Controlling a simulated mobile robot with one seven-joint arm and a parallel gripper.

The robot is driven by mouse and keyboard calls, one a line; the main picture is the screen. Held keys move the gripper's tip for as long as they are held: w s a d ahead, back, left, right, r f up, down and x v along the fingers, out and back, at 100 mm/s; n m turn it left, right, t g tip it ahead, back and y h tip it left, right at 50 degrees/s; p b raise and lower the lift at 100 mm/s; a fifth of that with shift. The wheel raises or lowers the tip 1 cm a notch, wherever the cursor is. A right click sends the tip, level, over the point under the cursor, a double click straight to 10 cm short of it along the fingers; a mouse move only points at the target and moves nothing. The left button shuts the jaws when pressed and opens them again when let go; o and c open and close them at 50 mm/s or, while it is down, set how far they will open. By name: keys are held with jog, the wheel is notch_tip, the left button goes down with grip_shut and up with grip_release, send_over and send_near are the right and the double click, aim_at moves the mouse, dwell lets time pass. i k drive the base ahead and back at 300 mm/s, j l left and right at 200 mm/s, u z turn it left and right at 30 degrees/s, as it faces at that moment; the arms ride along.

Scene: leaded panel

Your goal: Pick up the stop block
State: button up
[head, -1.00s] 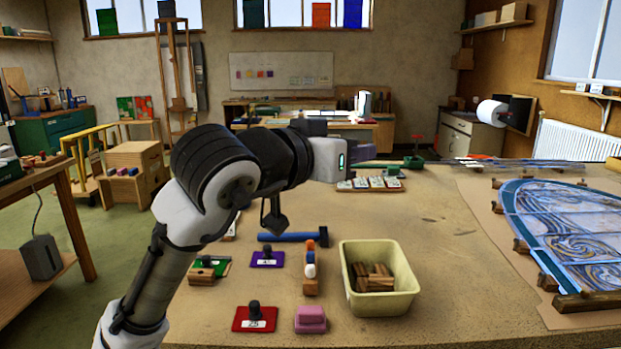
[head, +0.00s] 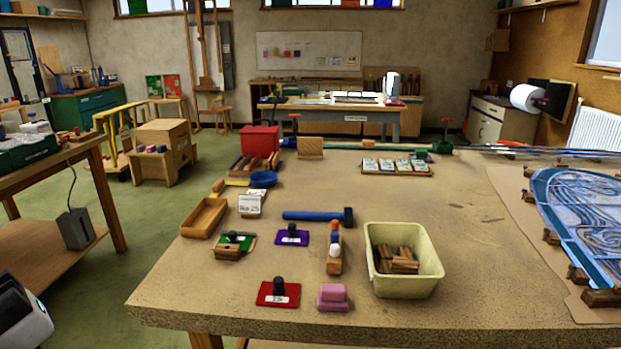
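Several small wooden blocks lie in a cream tub (head: 405,288) at the front right of the bench; one of these blocks (head: 404,262) shows near the tub's middle. Similar wooden blocks stand along the edge of the leaded panel (head: 585,225) at the right, one of them (head: 604,297) at its near corner. I cannot tell which is the stop block. A part of my arm shows at the lower left edge. My gripper is not in view.
On the workbench (head: 440,320) are a blue hammer (head: 315,216), a red pad (head: 278,299), a purple pad (head: 292,240), a pink block (head: 332,297) and an empty wooden tray (head: 205,217). The bench between tub and panel is clear.

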aim_at(227, 251)
jog(key=u, duration=0.75)
jog(key=l+u, duration=0.25)
jog(key=u, duration=0.15)
jog(key=i+l+u, duration=0.1)
jog(key=l+u, duration=0.25)
jog(key=l, duration=0.5)
jog(key=i+l, duration=0.1)
jog(key=l, duration=0.4)
jog(key=i+l, duration=0.5)
